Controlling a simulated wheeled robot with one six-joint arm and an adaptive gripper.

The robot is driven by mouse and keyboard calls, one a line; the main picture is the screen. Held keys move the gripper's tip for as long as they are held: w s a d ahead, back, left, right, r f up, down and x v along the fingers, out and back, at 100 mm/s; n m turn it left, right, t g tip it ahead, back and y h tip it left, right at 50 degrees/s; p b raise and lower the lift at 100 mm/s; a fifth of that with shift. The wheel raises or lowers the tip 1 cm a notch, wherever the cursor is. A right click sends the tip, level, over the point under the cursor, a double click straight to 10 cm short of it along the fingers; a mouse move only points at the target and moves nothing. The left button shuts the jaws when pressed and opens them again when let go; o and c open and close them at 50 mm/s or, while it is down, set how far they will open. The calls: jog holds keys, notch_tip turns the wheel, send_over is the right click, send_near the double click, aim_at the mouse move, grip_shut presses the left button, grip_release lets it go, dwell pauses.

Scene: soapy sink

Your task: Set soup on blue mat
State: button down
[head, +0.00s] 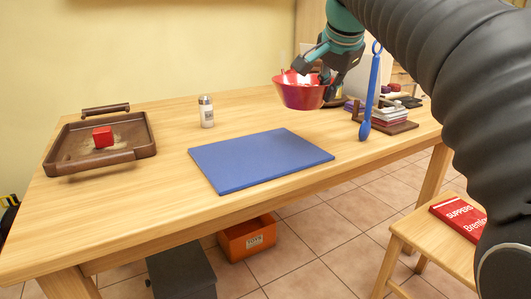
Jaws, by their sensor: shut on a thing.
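My gripper (322,77) is shut on the rim of a red bowl (298,95) and holds it above the back right of the wooden table. The bowl looks close to upright. Its inside is mostly hidden by the gripper and the low view, so I cannot tell whether soup is in it. The blue mat (260,160) lies flat and bare on the table, in front of the bowl and to its left.
A shaker (206,112) stands behind the mat. A brown tray (135,126) with a red cube (103,136) sits at left. A blue utensil (370,95) hangs right of the bowl, near stacked items (388,118). A stool with a red book (462,217) stands at right.

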jog(key=a+f, duration=0.2)
jog(key=a, duration=0.1)
jog(key=w+a+f+b, duration=0.1)
jog(key=a+f, duration=0.1)
jog(key=a, duration=0.1)
jog(key=w+a+f+b, duration=0.1)
jog(key=a+f, duration=0.1)
jog(key=a, duration=0.1)
jog(key=shift+a+f, duration=0.2)
jog(key=shift+f, duration=0.15)
jog(key=shift+f+b, duration=0.6)
jog(key=shift+f, duration=1.4)
jog(key=shift+f, duration=0.15)
jog(key=c, duration=1.3)
grip_release()
